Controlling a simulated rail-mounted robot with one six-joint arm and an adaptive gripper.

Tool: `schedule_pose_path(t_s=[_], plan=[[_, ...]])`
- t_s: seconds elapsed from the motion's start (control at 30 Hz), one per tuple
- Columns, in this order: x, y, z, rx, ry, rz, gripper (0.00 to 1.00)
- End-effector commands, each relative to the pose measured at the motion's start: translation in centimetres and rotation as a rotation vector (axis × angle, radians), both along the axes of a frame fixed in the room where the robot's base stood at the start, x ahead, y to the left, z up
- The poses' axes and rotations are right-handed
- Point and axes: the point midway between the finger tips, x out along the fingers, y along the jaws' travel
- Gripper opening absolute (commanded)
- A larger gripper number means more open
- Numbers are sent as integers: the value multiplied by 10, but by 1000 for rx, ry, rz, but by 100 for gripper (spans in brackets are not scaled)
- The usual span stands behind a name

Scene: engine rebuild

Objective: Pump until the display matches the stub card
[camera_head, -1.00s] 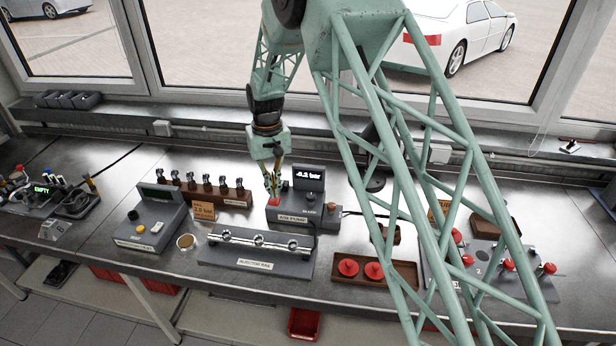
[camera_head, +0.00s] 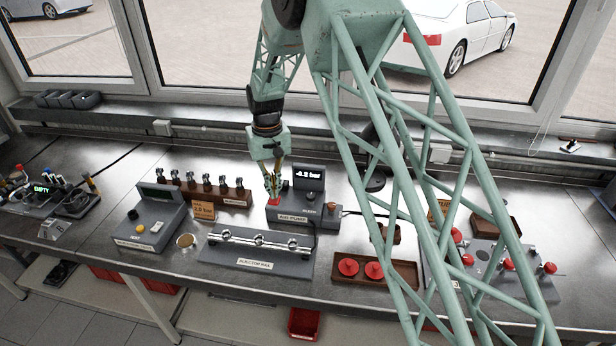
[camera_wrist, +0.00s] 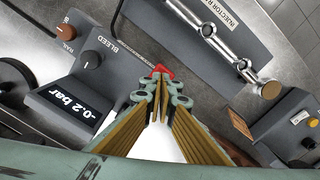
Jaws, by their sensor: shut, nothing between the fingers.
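The air pump (camera_head: 303,213) is a grey box on the bench. Its raised display (camera_head: 309,176) reads about -0.2 bar, which also shows in the wrist view (camera_wrist: 71,103). A red part (camera_head: 275,199) is at the pump's left side. My gripper (camera_head: 273,190) is shut with its fingertips at that red part; in the wrist view the tips (camera_wrist: 160,78) overlap the red piece (camera_wrist: 161,70), and I cannot tell whether they touch it. A small orange-brown card (camera_head: 203,210) stands left of the pump, its figure too small to read surely. The bleed knob (camera_wrist: 91,58) is beside the display.
The injector rail (camera_head: 258,251) lies in front of the pump. A grey test box (camera_head: 150,222) stands to the left. A wooden rack (camera_head: 232,195) is behind the card. A wooden tray (camera_head: 344,283) with red caps is at the front right.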

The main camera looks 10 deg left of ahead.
Motion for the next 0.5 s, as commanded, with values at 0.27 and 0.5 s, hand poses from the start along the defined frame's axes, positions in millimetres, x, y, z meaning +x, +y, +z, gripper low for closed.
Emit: schedule_pose_path(t_s=[0.27, 0.5], plan=[[0, 0, -10, 0, 0, 0, 0], [0, 0, -17, 0, 0, 0, 0]])
